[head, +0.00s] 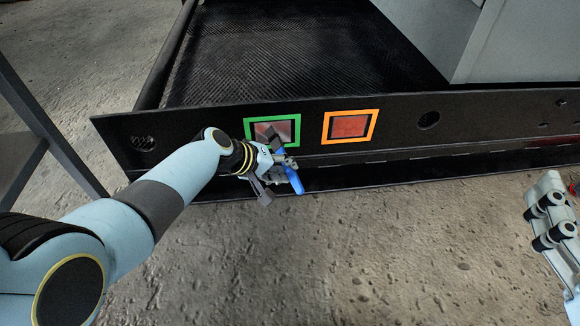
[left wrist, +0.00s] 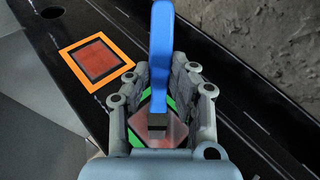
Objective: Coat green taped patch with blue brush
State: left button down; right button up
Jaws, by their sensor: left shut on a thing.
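The green taped patch (head: 288,129) is on the black side rail, its reddish surface paler and greyer than the orange-taped one. The patch also shows in the left wrist view (left wrist: 176,133), partly hidden by fingers and brush. My left gripper (head: 277,165) is shut on the blue brush (head: 294,180), in front of the patch's lower edge. The brush's blue handle (left wrist: 160,55) points away from the patch, and its dark head overlaps the patch in view. I cannot tell whether the bristles touch it. My right gripper (head: 549,213) is partly in view at the right edge, apart from the rail.
An orange-taped red patch (head: 350,126) is right of the green one on the same rail (head: 400,122). A dark mesh-textured bed (head: 290,50) and a grey box (head: 520,45) lie behind. A dark frame stands at left. The concrete floor in front is clear.

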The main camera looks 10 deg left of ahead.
pick_arm(q)
jog(key=shift+s+a, duration=0.5)
jog(key=shift+a, duration=1.5)
jog(key=shift+w+d, duration=0.25)
jog(key=shift+d, duration=0.7)
jog(key=shift+w+d, duration=0.3)
jog(key=shift+d, duration=0.7)
jog(key=shift+w+d, duration=0.25)
jog(key=shift+d, duration=0.7)
jog(key=shift+w+d, duration=0.75)
jog(key=shift+d, duration=1.35)
jog(key=shift+s+a, duration=0.25)
jog(key=shift+a, duration=0.55)
jog(key=shift+s+a, duration=0.25)
jog(key=shift+a, duration=0.5)
jog(key=shift+s+a, duration=0.25)
jog(key=shift+a, duration=0.55)
jog(key=a, duration=0.1)
jog(key=s+a, duration=0.1)
jog(key=a, duration=0.3)
jog(key=shift+s+a, duration=0.15)
jog(key=shift+s, duration=0.15)
jog(key=shift+p, duration=0.3)
